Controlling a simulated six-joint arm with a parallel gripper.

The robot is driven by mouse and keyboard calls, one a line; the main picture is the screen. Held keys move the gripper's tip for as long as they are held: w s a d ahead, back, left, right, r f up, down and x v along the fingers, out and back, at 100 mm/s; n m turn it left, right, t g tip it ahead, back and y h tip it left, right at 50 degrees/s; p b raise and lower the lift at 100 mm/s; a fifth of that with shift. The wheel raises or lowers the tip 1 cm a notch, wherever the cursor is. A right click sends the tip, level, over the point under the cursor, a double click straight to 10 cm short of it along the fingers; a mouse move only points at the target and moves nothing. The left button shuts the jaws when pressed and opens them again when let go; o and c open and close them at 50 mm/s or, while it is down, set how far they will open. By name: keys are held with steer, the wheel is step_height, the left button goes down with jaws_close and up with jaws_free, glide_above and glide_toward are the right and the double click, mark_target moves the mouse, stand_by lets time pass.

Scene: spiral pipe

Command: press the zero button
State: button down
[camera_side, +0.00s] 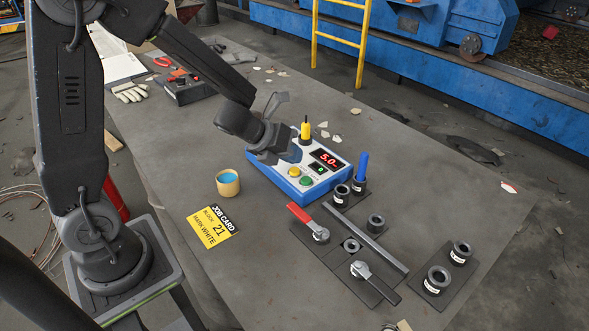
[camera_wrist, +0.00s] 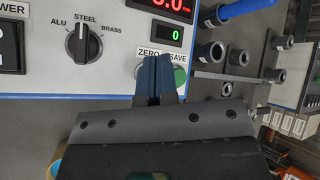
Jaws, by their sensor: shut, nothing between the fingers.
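The white-and-blue meter box (camera_side: 268,173) stands on the table in the side view, with a red display (camera_side: 325,158) reading about 5.0 and a green display (camera_wrist: 162,35) showing 0. My gripper (camera_wrist: 154,60) is shut and empty, over the box face. I cannot tell whether it touches the button.
A rotary knob (camera_wrist: 83,45) points to STEEL on the box. A yellow probe (camera_side: 305,128) stands at its back. Right are black collars (camera_side: 376,223), a blue-handled tool (camera_side: 361,166) and a red-handled clamp (camera_side: 300,214).

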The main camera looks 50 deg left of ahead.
mark_target(293, 169)
steer(key=shift+r, duration=2.55)
steer(key=shift+r, duration=0.1)
steer(key=s+a+r+n+t+y, duration=0.1)
steer(key=s+a+r+n+y, duration=0.2)
steer(key=n, duration=0.5)
steer(key=s+a+r+n+t+y, duration=0.1)
steer(key=s+r+n+y, duration=0.2)
steer(key=r+n, duration=0.45)
steer(key=s+d+f+n+g+h, duration=0.1)
steer(key=s+d+n+g+h, duration=0.2)
steer(key=s+n, duration=1.1)
steer(key=d+n+g, duration=0.1)
steer(key=d+g, duration=0.1)
steer(key=d, duration=0.2)
steer(key=shift+s+d+f, duration=0.2)
steer(key=shift+s, duration=0.05)
